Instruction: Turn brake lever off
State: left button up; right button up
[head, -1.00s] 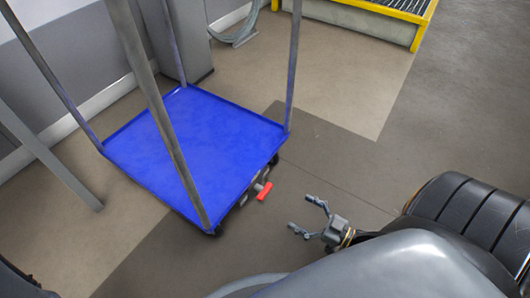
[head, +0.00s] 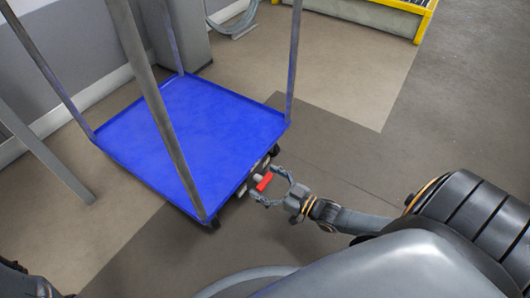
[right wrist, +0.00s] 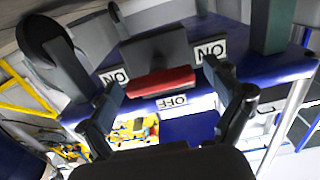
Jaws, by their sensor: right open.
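The red brake lever (head: 264,182) sticks out from under the near right edge of the blue cart (head: 190,135). In the right wrist view the red lever (right wrist: 160,82) hangs from a dark block, with ON labels (right wrist: 208,50) on both sides and an OFF label (right wrist: 172,101) by it, all appearing upside down. My right gripper (head: 269,187) is open, its two fingers on either side of the lever. In the wrist view the fingers (right wrist: 172,98) flank the lever with gaps; I see no clear contact. My left gripper is not in view.
Grey posts (head: 291,65) rise from the cart's corners. Black wheels sit under the cart. A yellow-framed platform (head: 390,15) stands at the back right. The floor (head: 330,150) to the right of the cart is clear.

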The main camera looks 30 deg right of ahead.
jog(key=c, duration=1.2)
jog(key=shift+o, duration=0.2)
jog(key=m+p, duration=0.1)
jog(key=m, duration=0.2)
jog(key=shift+d+r+m+p, duration=0.1)
jog(key=shift+m+p, duration=0.25)
jog(key=shift+m, duration=0.05)
jog(key=m+p, duration=0.1)
jog(key=m, duration=0.3)
jog(key=shift+m, duration=0.3)
jog(key=m, duration=0.4)
jog(key=shift+f+m, duration=0.2)
jog(key=shift+m, duration=0.1)
jog(key=m, duration=0.4)
jog(key=shift+d+m, duration=0.1)
jog(key=shift+m, duration=0.5)
